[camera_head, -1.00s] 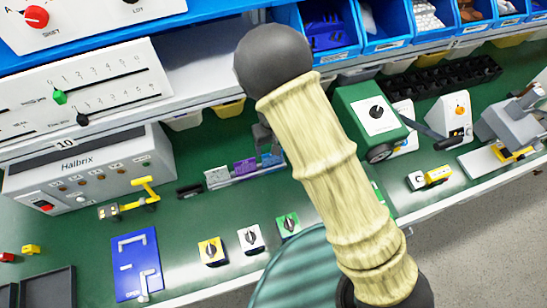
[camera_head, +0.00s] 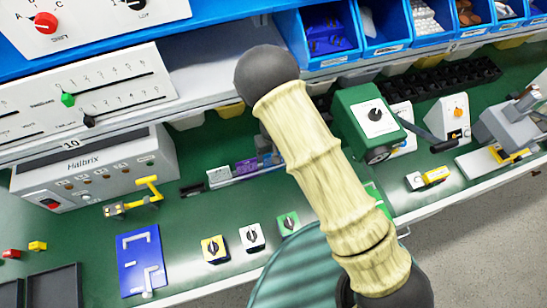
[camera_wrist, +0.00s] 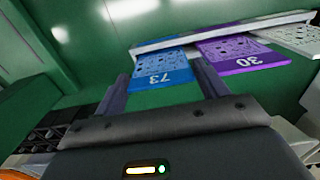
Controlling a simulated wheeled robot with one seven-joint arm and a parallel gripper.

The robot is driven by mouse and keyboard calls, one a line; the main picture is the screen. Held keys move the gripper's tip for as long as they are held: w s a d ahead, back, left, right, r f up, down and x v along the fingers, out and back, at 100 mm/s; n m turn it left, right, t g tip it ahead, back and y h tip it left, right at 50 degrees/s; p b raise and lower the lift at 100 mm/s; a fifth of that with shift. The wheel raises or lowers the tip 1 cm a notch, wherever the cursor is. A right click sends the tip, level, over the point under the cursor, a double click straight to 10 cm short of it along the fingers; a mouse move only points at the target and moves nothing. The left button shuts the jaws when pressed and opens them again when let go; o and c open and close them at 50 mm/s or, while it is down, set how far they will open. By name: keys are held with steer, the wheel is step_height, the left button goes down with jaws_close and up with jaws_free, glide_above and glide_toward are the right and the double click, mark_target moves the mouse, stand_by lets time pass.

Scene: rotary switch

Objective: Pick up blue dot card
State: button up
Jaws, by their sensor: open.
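The blue dot card (camera_wrist: 163,74), marked 73, leans on a pale rail in the wrist view. My gripper (camera_wrist: 161,68) is open, with one dark finger at each side of the blue card's lower part. I cannot tell whether the fingers touch it. A purple card (camera_wrist: 240,52), marked 30, is just right of it, and a white card (camera_wrist: 298,38) is further right. In the head view the purple card (camera_head: 246,166) and a grey-white card (camera_head: 219,176) show on the green bench. My arm mostly hides the blue card and my gripper there.
A green box with a dial (camera_head: 368,118) stands right of my arm. Several small switch blocks, one yellow (camera_head: 215,248), sit at the front edge. A grey Halbrix unit (camera_head: 95,172) is at left. Blue bins (camera_head: 332,38) are above at the back.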

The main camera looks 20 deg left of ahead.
steer(key=shift+f, duration=0.9)
steer(key=c, duration=0.6)
steer(key=shift+r, duration=0.1)
step_height(320, 180, up, 18)
steer(key=b, duration=0.3)
steer(key=shift+b, duration=0.3)
